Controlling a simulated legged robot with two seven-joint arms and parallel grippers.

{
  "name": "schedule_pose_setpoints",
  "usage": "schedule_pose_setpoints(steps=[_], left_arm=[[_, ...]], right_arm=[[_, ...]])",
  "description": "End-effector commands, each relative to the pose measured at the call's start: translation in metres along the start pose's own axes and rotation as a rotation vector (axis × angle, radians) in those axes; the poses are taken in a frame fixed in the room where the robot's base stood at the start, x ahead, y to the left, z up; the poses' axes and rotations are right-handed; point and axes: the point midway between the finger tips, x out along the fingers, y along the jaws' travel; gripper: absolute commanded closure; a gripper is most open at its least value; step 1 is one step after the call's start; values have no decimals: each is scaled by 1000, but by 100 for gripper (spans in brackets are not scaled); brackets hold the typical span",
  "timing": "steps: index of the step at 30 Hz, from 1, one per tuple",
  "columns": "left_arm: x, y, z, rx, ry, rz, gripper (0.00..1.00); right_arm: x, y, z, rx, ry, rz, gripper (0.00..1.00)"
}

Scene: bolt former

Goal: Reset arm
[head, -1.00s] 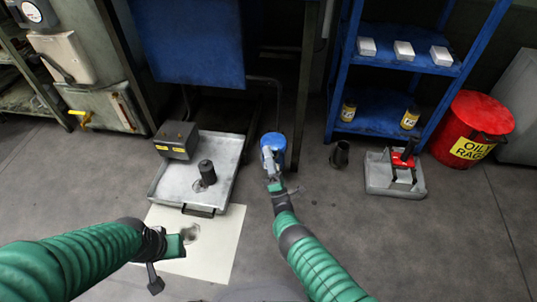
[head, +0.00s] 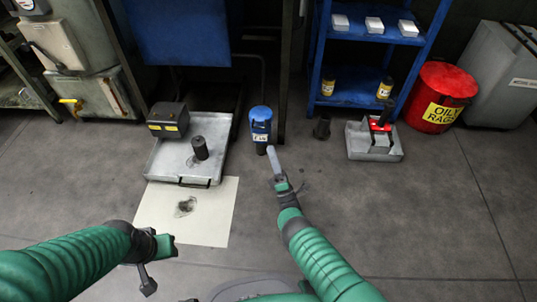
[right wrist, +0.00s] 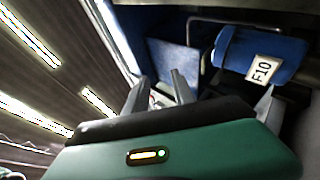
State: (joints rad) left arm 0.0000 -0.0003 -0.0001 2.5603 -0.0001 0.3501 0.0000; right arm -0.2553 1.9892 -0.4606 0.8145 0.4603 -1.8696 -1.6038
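My right gripper (head: 275,165) is in front of the blue-topped container (head: 260,118), on the near side of it. In the right wrist view its two fingers (right wrist: 158,92) stand apart with nothing between them. The blue container's top with a white label also shows in the right wrist view (right wrist: 258,55), off to the right of the fingers. My left gripper (head: 165,246) is low at the left, over the floor near the pale mat's front edge. Its fingers are not clear enough to tell whether they are open.
A metal tray (head: 160,160) holds a dark cylinder (head: 200,148) and a grey box (head: 168,119). A stained pale mat (head: 215,215) lies before it. A blue shelf (head: 350,102), a grey tray with a red-handled tool (head: 375,150) and a red bin (head: 440,85) stand right. Right foreground floor is clear.

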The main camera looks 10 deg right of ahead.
Motion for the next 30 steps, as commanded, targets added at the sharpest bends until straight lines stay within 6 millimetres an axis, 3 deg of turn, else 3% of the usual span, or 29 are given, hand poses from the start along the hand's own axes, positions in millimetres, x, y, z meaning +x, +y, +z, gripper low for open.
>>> schedule_pose_setpoints(steps=[14, 17, 21, 24, 26, 29, 30], left_arm=[[-3, 0, -1, 0, 0, 0, 64], [-16, 0, -4, 0, 0, 0, 64], [-53, 0, -13, 0, 0, 0, 64], [-78, 0, -19, 0, 1, 0, 64], [-92, 0, -22, 0, 0, 0, 64], [-116, 0, -28, 0, 0, 0, 64], [-126, 0, -30, 0, 0, 0, 64]], right_arm=[[7, 1, 4, 4, -5, -9, 69], [42, -1, 26, 46, -35, -89, 69], [124, -3, 93, 241, -175, -366, 69], [157, 7, 137, 450, -333, -590, 69], [165, 22, 154, 585, -436, -717, 69], [163, 64, 168, 813, -617, -919, 69], [158, 86, 168, 900, -691, -998, 69]])
